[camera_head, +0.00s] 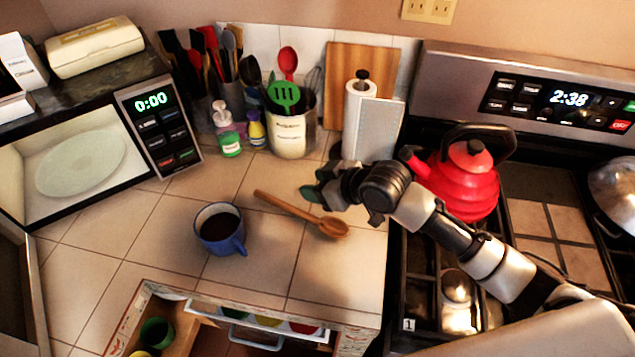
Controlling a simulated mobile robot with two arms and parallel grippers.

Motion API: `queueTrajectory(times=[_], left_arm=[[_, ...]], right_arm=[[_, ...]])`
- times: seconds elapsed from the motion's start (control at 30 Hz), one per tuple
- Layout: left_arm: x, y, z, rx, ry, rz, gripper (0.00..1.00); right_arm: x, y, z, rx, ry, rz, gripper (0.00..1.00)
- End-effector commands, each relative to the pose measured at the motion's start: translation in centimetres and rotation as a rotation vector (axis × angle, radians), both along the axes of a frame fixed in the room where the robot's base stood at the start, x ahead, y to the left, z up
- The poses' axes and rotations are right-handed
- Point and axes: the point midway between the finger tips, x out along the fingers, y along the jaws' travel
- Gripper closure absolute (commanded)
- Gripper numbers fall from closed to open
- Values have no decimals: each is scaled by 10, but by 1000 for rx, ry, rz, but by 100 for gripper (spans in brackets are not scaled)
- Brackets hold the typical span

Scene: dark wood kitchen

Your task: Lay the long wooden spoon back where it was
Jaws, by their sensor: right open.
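The long wooden spoon (300,214) lies flat on the tiled counter (260,263). Its handle points to the upper left and its bowl to the lower right, near the stove side. My right gripper (312,194) is above the counter just beyond the spoon, its arm reaching in from the right across the stove. It is open with nothing seen in it, and it looks apart from the spoon. My left gripper is not in view.
A blue mug (238,244) of dark liquid stands left of the spoon. A utensil crock (291,135), paper towel roll (357,118) and soap bottle (229,139) stand behind. A red kettle (467,185) is on the stove. An open drawer (185,335) juts out in front.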

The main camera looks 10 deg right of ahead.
Motion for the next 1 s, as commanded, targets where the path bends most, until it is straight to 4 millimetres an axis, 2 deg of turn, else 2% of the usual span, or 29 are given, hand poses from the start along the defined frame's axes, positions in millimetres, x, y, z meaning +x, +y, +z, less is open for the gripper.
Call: queueTrajectory(times=[0.13,0.23,0.7,1.0], left_arm=[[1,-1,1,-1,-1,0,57],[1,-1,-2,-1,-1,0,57],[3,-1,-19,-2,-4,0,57],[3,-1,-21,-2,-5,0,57]], right_arm=[[0,0,4,0,-1,1,53],[-7,-8,8,-1,-1,0,53],[-62,-62,57,-3,-1,-1,53],[-72,-71,68,0,0,0,53]])
